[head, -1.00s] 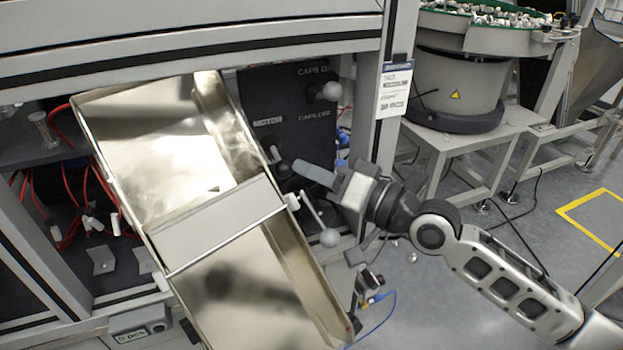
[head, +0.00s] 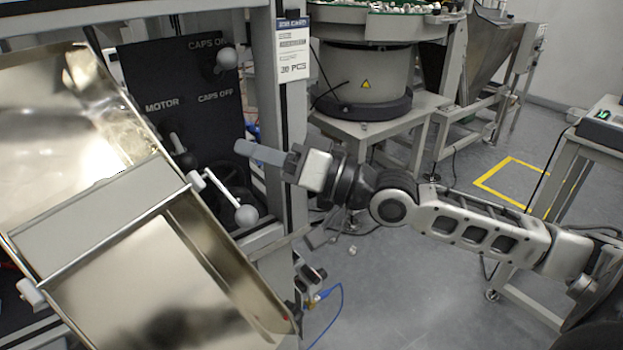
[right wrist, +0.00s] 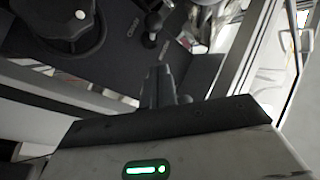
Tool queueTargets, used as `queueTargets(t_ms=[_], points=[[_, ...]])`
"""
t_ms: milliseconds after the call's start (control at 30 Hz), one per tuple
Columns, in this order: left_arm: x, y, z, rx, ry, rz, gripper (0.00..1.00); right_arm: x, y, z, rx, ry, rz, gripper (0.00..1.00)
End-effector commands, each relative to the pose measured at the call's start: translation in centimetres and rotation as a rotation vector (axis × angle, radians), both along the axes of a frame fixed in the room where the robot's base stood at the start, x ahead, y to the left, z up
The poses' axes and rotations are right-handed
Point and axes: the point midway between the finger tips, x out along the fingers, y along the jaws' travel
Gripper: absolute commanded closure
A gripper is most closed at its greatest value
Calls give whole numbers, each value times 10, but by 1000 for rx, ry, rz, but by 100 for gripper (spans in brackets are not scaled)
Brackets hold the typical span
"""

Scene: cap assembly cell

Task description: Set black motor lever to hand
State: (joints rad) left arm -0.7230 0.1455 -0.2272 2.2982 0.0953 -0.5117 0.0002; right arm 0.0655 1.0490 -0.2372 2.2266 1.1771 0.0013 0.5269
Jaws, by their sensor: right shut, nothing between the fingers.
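The black motor lever (head: 177,146) stands out from the dark control panel (head: 205,120), below the word MOTOR in the head view. Its lower part and pivot are partly hidden by the metal chute's edge, so I cannot tell its exact setting. A black lever with a round knob (right wrist: 153,24) also shows in the right wrist view, beyond my fingers. My right gripper (head: 240,148) is shut and empty. Its fingers point left toward the panel, apart from the lever and to its right. In the wrist view the closed fingers (right wrist: 158,86) touch nothing. My left gripper is out of view.
The shiny metal chute (head: 120,235) slants across the left front. Another pale knob (head: 227,58) sits by CAPS ON. A grey frame post (head: 290,120) stands right of the panel.

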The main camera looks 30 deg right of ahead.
Motion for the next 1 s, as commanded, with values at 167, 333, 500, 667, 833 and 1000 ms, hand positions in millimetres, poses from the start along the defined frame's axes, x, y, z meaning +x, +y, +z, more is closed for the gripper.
queueTargets(t_ms=[167,333,500,667,833,1000], points=[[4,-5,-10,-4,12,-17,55,-18,-15,-8,-7,4,-2,100],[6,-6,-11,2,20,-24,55,-30,-25,-9,-3,6,-4,100],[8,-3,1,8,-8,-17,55,-39,-33,-12,-3,5,-3,100],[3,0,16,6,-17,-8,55,-47,-39,-13,1,6,-1,100],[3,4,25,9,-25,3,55,-55,-46,-15,1,2,-3,100],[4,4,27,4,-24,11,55,-60,-49,-18,2,1,1,100]])
